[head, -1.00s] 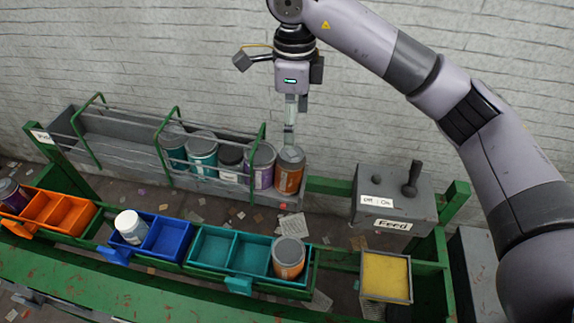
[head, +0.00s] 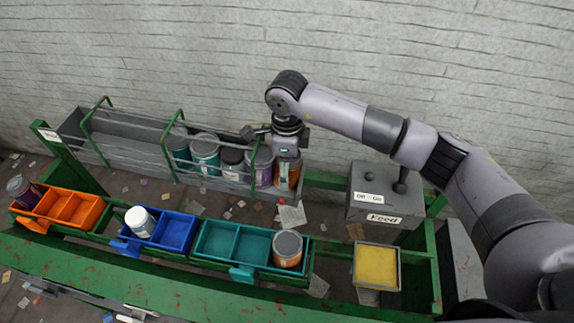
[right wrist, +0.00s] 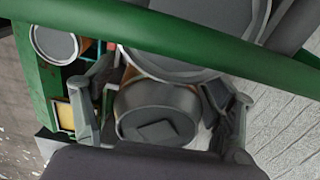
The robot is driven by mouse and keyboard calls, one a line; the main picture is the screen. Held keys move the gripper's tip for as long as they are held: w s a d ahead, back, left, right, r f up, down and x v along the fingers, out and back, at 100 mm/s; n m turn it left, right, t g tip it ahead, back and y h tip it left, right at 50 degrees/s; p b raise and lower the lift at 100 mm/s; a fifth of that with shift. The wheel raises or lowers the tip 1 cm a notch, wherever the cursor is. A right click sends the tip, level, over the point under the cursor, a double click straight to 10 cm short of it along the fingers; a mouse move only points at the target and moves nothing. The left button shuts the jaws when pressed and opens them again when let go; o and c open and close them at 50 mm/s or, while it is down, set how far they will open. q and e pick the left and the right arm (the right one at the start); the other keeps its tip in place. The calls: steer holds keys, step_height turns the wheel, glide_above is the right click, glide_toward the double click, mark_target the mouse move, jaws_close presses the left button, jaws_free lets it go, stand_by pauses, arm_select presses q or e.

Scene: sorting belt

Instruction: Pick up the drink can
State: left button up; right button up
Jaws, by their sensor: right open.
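An orange can (head: 294,179) with a grey lid stands upright at the right end of the grey rack (head: 120,150). My right gripper (head: 287,176) comes down over it from above and hides most of it in the head view. In the right wrist view the two fingers of the right gripper (right wrist: 162,105) are spread apart, and a strip of the orange can (right wrist: 128,75) shows between them. Whether the fingers touch it cannot be seen. My left gripper is not in view.
Purple, dark and teal cans stand left of it, the purple can (head: 263,168) very close. Green rails guard the rack. In front are orange, blue and teal bins (head: 218,240); the teal one holds another orange can (head: 288,249). A feed box (head: 385,205) stands right.

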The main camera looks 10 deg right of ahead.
steer(key=shift+f, duration=0.25)
steer(key=shift+c, duration=0.2)
steer(key=c, duration=0.8)
steer(key=shift+r, duration=0.1)
steer(key=shift+r+b, duration=0.6)
steer(key=shift+b, duration=0.1)
steer(key=shift+s+a+r+b, duration=0.1)
steer(key=shift+s+r+b, duration=0.2)
steer(key=shift+r+b, duration=0.55)
steer(key=s+a+r+b, duration=0.1)
steer(key=s+a, duration=0.2)
steer(key=s, duration=0.5)
steer(key=s+a+r+b, duration=0.1)
steer(key=s+a, duration=0.3)
steer(key=s, duration=0.5)
steer(key=s+a+r+b, duration=0.1)
steer(key=s+a, duration=0.3)
steer(key=s, duration=0.5)
steer(key=shift+s+r, duration=0.15)
steer(key=shift+r, duration=0.55)
